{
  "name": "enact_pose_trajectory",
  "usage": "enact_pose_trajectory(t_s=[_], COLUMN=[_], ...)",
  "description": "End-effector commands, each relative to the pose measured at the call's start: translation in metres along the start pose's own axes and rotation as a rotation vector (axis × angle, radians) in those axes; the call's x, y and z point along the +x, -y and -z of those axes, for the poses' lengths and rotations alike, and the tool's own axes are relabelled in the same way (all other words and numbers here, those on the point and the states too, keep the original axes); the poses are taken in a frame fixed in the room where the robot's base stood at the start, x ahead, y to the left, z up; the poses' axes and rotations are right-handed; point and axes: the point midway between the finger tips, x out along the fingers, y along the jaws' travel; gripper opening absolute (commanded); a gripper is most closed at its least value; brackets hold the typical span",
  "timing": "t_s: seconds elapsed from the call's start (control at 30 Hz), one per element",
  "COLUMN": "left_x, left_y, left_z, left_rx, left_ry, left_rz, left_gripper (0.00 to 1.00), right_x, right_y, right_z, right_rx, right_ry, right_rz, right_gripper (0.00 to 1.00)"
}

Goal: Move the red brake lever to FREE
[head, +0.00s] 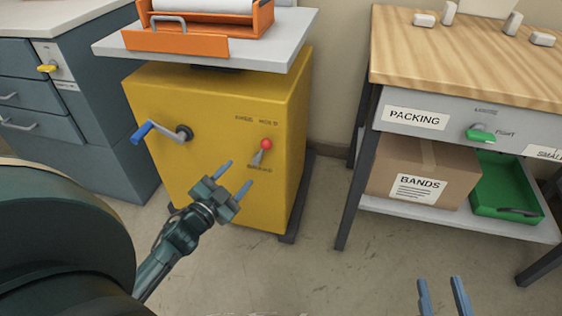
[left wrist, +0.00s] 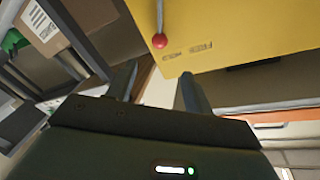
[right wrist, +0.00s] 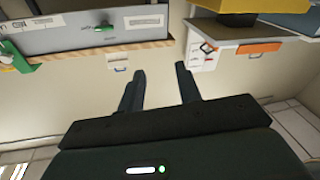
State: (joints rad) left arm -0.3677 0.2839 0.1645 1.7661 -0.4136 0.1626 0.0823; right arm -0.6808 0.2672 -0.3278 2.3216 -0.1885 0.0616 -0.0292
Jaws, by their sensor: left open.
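The brake lever (head: 262,151) is a short grey lever with a red ball knob on the front of the yellow cabinet. It tilts up and right, toward the right-hand word of the label that seems to read FREE HOLD. In the left wrist view its red knob (left wrist: 159,41) shows beyond and between the fingertips. My left gripper (head: 233,176) is open and empty, in front of the cabinet, below and left of the knob, not touching it. My right gripper (head: 442,284) is open and empty over the floor at the bottom right; it also shows in its wrist view (right wrist: 160,75).
A blue-handled crank (head: 160,131) sticks out of the yellow cabinet (head: 210,90) left of the lever. An orange machine (head: 180,40) stands on top. At right, a workbench (head: 460,60) holds a BANDS box (head: 425,165) and green tray (head: 490,190) below. The floor between is clear.

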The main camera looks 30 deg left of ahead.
Motion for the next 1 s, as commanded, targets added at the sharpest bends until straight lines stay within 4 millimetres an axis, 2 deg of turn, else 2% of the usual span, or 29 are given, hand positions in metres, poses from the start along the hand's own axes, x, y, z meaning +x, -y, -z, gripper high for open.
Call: enact_pose_trajectory(t_s=[0.03, 0.17, 0.27, 0.7, 0.83, 1.0], left_x=[0.001, 0.006, 0.017, 0.105, 0.121, 0.132], left_y=[-0.001, 0.001, 0.001, 0.001, 0.001, 0.001], left_z=[-0.005, -0.006, -0.005, -0.005, -0.005, -0.004], left_rx=[0.007, 0.015, 0.015, 0.014, 0.013, 0.012], left_ry=[-0.006, -0.013, -0.013, -0.013, -0.011, -0.010], left_rz=[0.004, 0.007, 0.008, 0.008, 0.008, 0.006], left_gripper=[0.52, 0.52, 0.52, 0.52, 0.52, 0.52], right_x=[-0.001, -0.001, -0.001, 0.003, 0.004, 0.004], right_y=[0.002, 0.003, 0.004, 0.006, 0.007, 0.007], right_z=[-0.004, -0.002, -0.002, -0.003, -0.003, -0.003], right_rx=[-0.002, -0.006, -0.007, 0.040, 0.055, 0.064], right_ry=[-0.009, -0.023, -0.035, -0.081, -0.087, -0.086], right_rz=[0.002, 0.004, 0.006, 0.012, 0.013, 0.013], right_gripper=[0.34, 0.34, 0.34, 0.34, 0.34, 0.34])
